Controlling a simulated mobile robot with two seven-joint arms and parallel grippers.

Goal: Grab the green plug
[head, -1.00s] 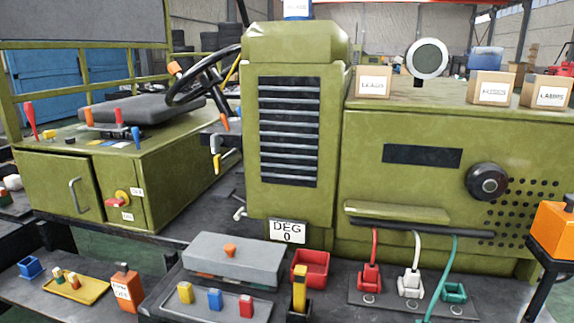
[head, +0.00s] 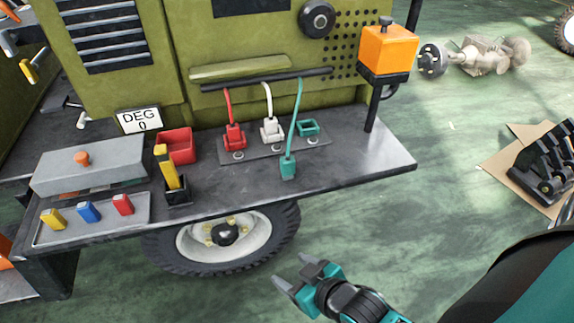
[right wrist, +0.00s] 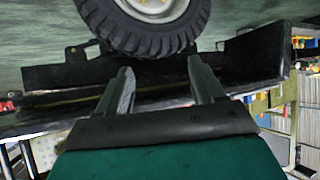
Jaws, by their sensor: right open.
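The green plug (head: 288,167) hangs on a green cable (head: 297,115) near the front edge of the dark shelf, in the head view. It is apart from the green socket (head: 308,128), which lies behind it to the right and looks empty. My right gripper (head: 296,272) is open and empty, below and in front of the shelf, near the wheel. In the right wrist view its two fingers (right wrist: 162,85) are spread with nothing between them. The green plug does not show in the right wrist view. My left gripper is not in view.
A red plug (head: 234,136) and a white plug (head: 271,128) stand left of the green socket. The shelf edge (head: 345,180) lies between my right gripper and the plug. A wheel (head: 225,238) is below the shelf. An orange box (head: 388,48) stands at right.

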